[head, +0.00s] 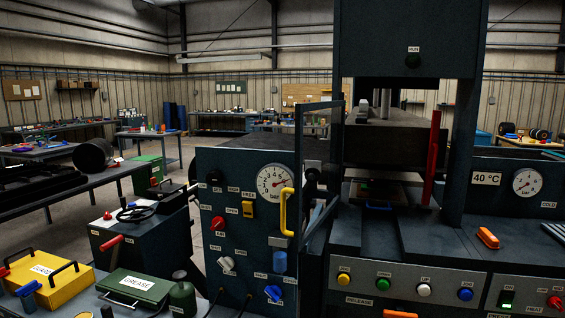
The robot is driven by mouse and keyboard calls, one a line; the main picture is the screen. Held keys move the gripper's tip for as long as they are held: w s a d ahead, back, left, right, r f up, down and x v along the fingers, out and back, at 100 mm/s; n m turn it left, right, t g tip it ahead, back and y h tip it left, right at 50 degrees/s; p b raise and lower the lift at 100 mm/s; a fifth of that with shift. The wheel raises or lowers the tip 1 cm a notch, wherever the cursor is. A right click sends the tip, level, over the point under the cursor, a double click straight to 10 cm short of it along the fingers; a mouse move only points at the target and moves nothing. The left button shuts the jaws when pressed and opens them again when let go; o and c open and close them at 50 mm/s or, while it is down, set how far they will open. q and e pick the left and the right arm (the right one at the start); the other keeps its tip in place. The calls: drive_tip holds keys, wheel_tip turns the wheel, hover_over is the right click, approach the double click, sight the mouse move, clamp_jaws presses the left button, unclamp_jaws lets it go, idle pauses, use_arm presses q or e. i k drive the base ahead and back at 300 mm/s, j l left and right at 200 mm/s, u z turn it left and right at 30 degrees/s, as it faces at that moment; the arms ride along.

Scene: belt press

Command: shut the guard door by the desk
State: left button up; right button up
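The guard door looks like a dark open frame (299,170) with a yellow upright handle (287,212) near its front edge. It stands at an angle to the press (405,35), swung out toward me, on the left side of the press opening. Its lower part is partly hidden among the panel and press parts. The desk (205,306) is at the lower left, with a yellow box (58,286) and a green grease box (132,287) on it. Neither of my grippers shows in the head view.
A dark gauge panel (215,215) with knobs stands left of the door, close to the handle. A button console (450,277) fills the lower right, with an orange object (488,238) on the surface behind it. A red upright bar (434,150) stands by the right press column.

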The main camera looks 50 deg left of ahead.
sight(299, 242)
drive_tip(key=k+j, duration=0.1)
drive_tip(key=j, duration=0.35)
drive_tip(key=k+j, duration=0.1)
drive_tip(key=j, duration=0.35)
drive_tip(key=k+j, duration=0.1)
drive_tip(key=j, duration=0.35)
drive_tip(key=k+j, duration=0.1)
drive_tip(key=j, duration=0.35)
drive_tip(key=k+j, duration=0.1)
drive_tip(key=j, duration=0.3)
drive_tip(key=k+j, duration=0.1)
drive_tip(key=j, duration=0.35)
